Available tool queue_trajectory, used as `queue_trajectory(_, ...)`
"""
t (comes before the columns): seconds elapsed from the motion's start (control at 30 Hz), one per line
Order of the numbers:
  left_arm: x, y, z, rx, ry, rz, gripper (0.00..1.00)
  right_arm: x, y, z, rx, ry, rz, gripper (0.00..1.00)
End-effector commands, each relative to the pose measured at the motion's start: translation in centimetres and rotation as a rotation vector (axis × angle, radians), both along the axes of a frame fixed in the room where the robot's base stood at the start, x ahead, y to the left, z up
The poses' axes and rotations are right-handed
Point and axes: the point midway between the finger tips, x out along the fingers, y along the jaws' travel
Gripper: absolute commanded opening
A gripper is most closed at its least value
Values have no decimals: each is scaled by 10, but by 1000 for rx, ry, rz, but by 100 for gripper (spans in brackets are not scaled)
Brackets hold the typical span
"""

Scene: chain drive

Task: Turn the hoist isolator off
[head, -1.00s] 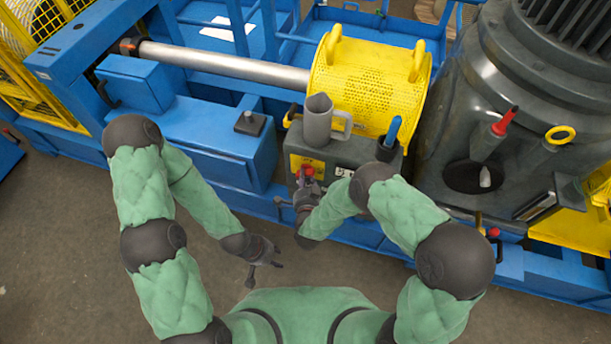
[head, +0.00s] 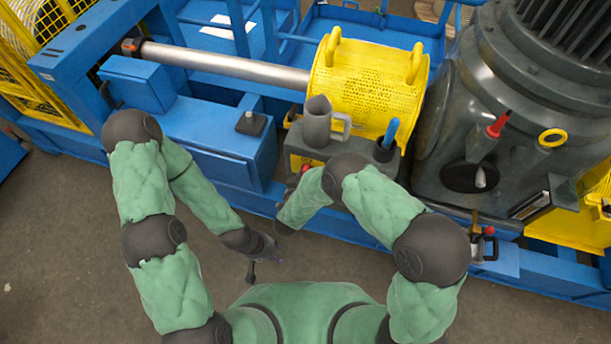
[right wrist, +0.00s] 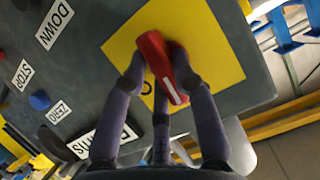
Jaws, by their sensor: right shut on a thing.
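The hoist isolator's red handle (right wrist: 157,62) sits on a yellow plate (right wrist: 205,45) on the grey control box (right wrist: 75,75) in the right wrist view. My right gripper (right wrist: 160,72) is shut on this handle, its fingers on either side of it. The handle runs aslant in that picture, and a dark mark on the plate is partly covered by the fingers. My left gripper (head: 266,264) is open and empty above the floor.
A grey jug (head: 318,122) and a black cup holding a blue-handled tool (head: 388,142) stand on the box. A blue button (right wrist: 40,101) and labels, including DOWN (right wrist: 55,25) and STOP (right wrist: 22,74), are beside the plate. The large grey motor (head: 470,120) stands to the right.

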Motion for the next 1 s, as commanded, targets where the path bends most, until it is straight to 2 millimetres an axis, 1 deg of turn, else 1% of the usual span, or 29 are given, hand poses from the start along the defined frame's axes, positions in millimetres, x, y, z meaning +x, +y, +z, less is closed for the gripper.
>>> queue_trajectory(0.3,0,0,2,0,0,0,40,1,0,1,-102,32,-1,0)
queue_trajectory(0.8,0,0,2,0,0,0,40,1,1,1,-119,38,1,0)
queue_trajectory(0.83,0,0,2,0,0,0,40,1,1,1,-119,38,1,30)
queue_trajectory(0.87,0,0,2,0,0,0,40,1,0,1,-120,37,1,39)
queue_trajectory(0.9,0,0,2,0,0,0,40,1,0,1,-119,38,1,50)
queue_trajectory(0.93,0,0,2,0,0,0,40,1,0,1,-119,38,1,52)
queue_trajectory(1.0,0,0,2,0,0,0,40,1,1,1,-118,37,1,52)
